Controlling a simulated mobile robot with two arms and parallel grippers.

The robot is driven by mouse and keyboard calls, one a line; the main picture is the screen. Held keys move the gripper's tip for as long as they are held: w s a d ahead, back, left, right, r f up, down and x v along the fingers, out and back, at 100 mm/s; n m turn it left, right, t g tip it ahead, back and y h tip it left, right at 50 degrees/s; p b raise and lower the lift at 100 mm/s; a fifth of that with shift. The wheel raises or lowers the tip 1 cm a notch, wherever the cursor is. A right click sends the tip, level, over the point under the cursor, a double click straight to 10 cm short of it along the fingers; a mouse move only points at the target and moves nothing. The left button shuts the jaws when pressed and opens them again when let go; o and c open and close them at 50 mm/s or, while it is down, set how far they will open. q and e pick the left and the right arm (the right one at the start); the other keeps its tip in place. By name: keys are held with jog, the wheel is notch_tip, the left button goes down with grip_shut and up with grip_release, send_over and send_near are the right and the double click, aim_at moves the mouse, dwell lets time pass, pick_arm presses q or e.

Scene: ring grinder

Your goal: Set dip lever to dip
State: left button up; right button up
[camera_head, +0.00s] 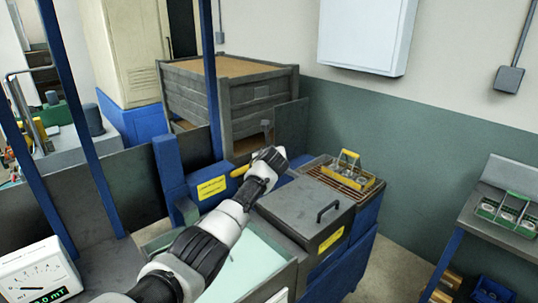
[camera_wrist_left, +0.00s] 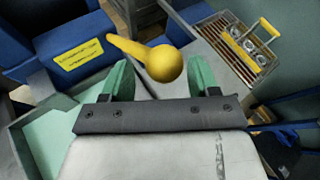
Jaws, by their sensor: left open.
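The dip lever (camera_wrist_left: 163,63) is a yellow rod with a round yellow knob, seen in the left wrist view. Its rod runs up and left from the knob toward a blue housing (camera_wrist_left: 72,55) with a yellow label. In the head view a short yellow piece of the lever (camera_head: 239,171) shows beside the blue housing; the rest is hidden behind my left wrist. My left gripper (camera_wrist_left: 163,80) is open, with its green fingers on either side of the knob in that view. I cannot tell whether they touch it. My right gripper is not in view.
A grey lidded tank (camera_head: 305,208) with a black handle stands right of my arm. Behind it, a yellow-handled basket (camera_head: 347,172) sits on a slatted rack. A pale green open tray (camera_head: 250,265) lies below my arm. A large grey crate (camera_head: 228,90) stands at the back.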

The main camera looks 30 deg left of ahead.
pick_arm(q)
jog(key=b+v, duration=0.1)
jog(key=v, duration=0.6)
jog(key=shift+s, duration=0.25)
dwell(0.3)
